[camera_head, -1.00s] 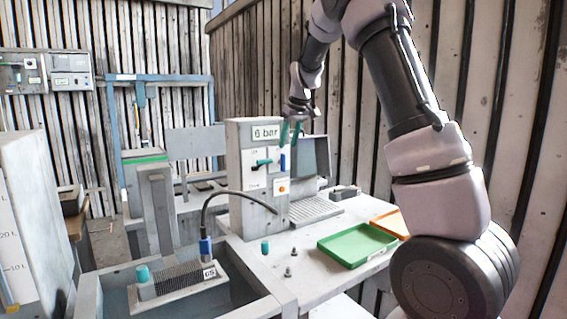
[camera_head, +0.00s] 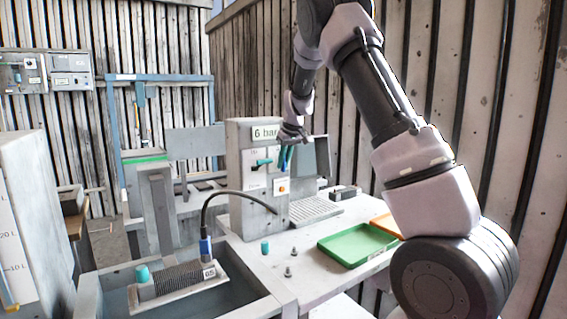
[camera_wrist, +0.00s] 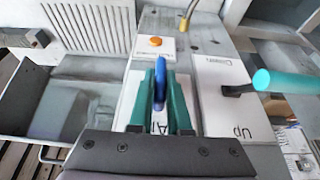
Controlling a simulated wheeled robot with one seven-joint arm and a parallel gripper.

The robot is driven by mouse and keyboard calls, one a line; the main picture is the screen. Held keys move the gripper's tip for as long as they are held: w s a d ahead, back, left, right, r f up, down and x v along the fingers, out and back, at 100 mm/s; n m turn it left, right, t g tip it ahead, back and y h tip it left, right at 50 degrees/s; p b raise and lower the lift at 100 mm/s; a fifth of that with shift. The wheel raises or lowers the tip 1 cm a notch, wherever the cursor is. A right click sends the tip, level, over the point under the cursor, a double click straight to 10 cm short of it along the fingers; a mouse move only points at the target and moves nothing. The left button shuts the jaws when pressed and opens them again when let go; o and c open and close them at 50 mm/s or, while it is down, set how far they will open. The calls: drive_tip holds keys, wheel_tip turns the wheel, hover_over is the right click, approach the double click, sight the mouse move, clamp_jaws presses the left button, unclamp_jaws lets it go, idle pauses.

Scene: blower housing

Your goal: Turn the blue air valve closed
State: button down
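The blue air valve handle (camera_wrist: 160,78) stands on a light panel marked with partly hidden lettering, below an orange button (camera_wrist: 155,42). My gripper (camera_wrist: 161,82) has its two teal fingers on either side of the handle in the wrist view. The fingers look apart, with the handle between them; whether either one touches it I cannot tell. In the head view my gripper (camera_head: 285,157) is at the front of the grey 6 bar housing (camera_head: 245,205) and largely covers the valve.
A teal up/down lever (camera_wrist: 285,80) sticks out close to the right of my gripper in the wrist view. A green tray (camera_head: 357,244) and an orange tray (camera_head: 388,222) lie on the bench. A dark hose (camera_head: 236,192) curves in front of the housing.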

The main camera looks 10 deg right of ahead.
drive_tip(key=shift+d, duration=0.1)
idle(0.3)
drive_tip(key=y, duration=0.1)
drive_tip(key=g+y, duration=0.1)
drive_tip(key=shift+w+d+m+y, duration=0.1)
drive_tip(key=shift+d+m+y, duration=0.1)
drive_tip(key=shift+m+y, duration=0.15)
drive_tip(key=g+y, duration=0.1)
drive_tip(key=y, duration=0.1)
drive_tip(key=m+y, duration=0.1)
drive_tip(key=y, duration=0.2)
drive_tip(key=shift+d+f+g+y, duration=0.1)
drive_tip(key=shift+g+y, duration=0.25)
drive_tip(key=shift+g, duration=0.05)
drive_tip(key=y, duration=0.2)
drive_tip(key=m+g+y, duration=0.1)
drive_tip(key=y, duration=0.1)
drive_tip(key=shift+f+m, duration=0.1)
drive_tip(key=shift+m, duration=0.15)
drive_tip(key=shift+f+m+y, duration=0.1)
drive_tip(key=shift+m+y, duration=0.6)
drive_tip(key=shift+y, duration=1.2)
drive_tip(key=c, duration=0.9)
unclamp_jaws()
drive_tip(key=shift+o, duration=0.2)
